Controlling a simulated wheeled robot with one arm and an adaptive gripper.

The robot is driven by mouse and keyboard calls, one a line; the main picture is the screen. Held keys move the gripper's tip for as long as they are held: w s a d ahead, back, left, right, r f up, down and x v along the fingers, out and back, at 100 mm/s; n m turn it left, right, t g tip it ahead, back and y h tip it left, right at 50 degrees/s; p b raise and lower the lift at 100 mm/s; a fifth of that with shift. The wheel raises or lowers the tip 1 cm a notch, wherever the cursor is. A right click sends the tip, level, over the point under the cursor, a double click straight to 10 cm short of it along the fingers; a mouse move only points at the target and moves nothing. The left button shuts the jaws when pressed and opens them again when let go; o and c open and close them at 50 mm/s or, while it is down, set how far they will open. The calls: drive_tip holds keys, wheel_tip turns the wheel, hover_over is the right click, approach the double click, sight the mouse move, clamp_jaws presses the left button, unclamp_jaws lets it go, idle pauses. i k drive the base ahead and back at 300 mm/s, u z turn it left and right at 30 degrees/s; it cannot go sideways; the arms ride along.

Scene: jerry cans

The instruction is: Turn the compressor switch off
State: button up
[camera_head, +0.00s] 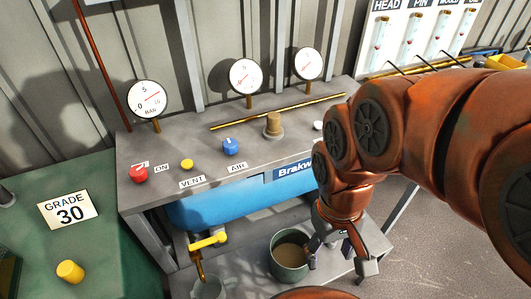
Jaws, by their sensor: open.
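The compressor bench (300,140) is a grey-topped stand with a blue tank (210,213) under it. A red knob (138,174) sits at its left front corner, with an "ON" label (161,167) to its right and another label partly hidden behind it. I cannot tell which way the red knob is set. My gripper (340,262) is open and empty. It points down in front of the bench, low by the lower shelf, to the right of a green pot and well away from the red knob.
A yellow knob (187,164) near "VENT", a blue knob (231,147) near "AIR" and a brass post (273,124) stand on the top. Gauges (246,76) rise behind. A yellow-handled tap (207,241) and green pot (289,255) are below. A green table (70,220) is left.

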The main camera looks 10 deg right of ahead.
sight(138, 174)
drive_tip(key=u, duration=0.3)
drive_tip(key=k, duration=0.4)
drive_tip(key=u, duration=1.35)
drive_tip(key=i, duration=0.5)
drive_tip(key=u, duration=0.05)
